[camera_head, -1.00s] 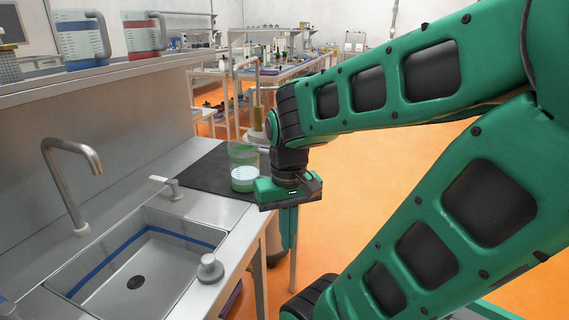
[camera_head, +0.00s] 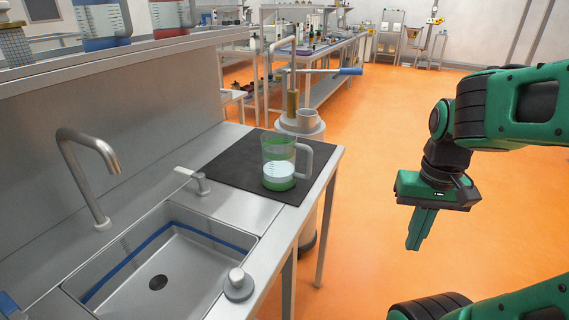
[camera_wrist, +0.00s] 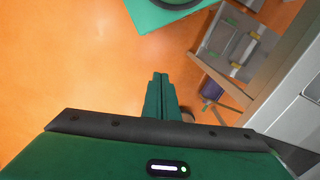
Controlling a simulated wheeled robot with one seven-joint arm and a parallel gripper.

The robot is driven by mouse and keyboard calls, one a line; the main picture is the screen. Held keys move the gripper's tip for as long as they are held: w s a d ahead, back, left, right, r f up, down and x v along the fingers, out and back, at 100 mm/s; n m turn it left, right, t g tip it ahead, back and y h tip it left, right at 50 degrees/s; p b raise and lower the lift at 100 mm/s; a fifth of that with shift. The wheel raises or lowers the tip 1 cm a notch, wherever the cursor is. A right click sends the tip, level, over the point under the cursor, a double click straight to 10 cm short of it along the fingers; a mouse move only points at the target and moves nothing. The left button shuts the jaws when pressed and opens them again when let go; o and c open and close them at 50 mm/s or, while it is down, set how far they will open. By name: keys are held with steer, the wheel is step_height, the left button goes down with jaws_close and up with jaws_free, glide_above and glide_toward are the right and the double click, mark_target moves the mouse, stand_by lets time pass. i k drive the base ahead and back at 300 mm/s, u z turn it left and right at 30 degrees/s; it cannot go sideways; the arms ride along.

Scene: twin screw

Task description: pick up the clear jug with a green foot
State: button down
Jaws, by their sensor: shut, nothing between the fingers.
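The clear jug with a green foot (camera_head: 279,163) stands upright on a black mat (camera_head: 238,163) at the end of the counter in the head view. Its handle points right, and something pale is seen in its lower part. My gripper (camera_head: 420,243) is to the right of the jug, well apart from it, pointing down over the orange floor beyond the counter's edge. Its fingers are shut and empty. In the wrist view the gripper (camera_wrist: 160,80) shows its fingers together over the floor; the jug is not in that view.
A steel sink (camera_head: 165,265) with a tap (camera_head: 88,170) lies left of the mat. A round knob (camera_head: 238,283) stands at the counter's front edge. A grey column with a blue-handled lever (camera_head: 349,71) rises behind the jug. Open orange floor lies between counter and gripper.

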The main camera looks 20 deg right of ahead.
mark_target(279, 147)
steer(key=u, duration=1.5)
steer(key=k, duration=0.95)
steer(key=z, duration=1.25)
steer(key=i, duration=1)
steer(key=u, duration=0.05)
